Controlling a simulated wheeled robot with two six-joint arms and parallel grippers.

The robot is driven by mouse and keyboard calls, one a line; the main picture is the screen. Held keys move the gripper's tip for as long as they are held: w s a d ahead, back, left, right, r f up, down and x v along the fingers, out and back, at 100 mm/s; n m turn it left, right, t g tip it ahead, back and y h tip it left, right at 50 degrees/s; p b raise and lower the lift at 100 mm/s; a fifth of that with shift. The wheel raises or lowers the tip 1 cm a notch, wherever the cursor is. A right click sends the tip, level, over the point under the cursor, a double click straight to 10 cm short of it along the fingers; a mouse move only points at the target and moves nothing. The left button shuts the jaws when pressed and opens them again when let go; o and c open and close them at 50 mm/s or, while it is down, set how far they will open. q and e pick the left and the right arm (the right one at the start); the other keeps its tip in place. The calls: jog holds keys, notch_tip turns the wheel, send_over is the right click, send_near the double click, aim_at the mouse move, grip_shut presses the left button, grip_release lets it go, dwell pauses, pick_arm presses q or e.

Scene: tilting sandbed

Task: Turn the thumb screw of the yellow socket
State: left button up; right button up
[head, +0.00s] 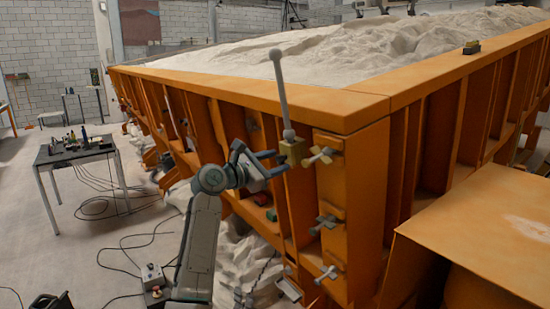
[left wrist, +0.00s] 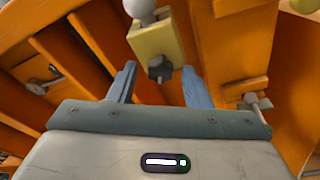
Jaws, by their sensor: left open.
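The yellow socket (head: 292,149) sits on the side of the orange sandbed frame near its corner. A grey rod (head: 281,95) with a ball on top rises from it. In the left wrist view the yellow socket (left wrist: 151,38) is at the upper middle, and its dark thumb screw (left wrist: 160,68) faces my gripper. My left gripper (head: 275,163) is open beside the socket. In the left wrist view the fingers of this gripper (left wrist: 159,86) stand apart, with the screw between and just beyond their tips. The screw is not clear in the head view.
Several grey wing screws, one of them the upper screw (head: 321,155), stick out from the orange corner post (head: 362,220) right of the socket. Orange ribs line the frame's side. A table (head: 75,150) with tools stands at left. Cables lie on the floor.

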pick_arm(q)
jog(key=shift+w+d, duration=0.15)
jog(key=c, duration=0.9)
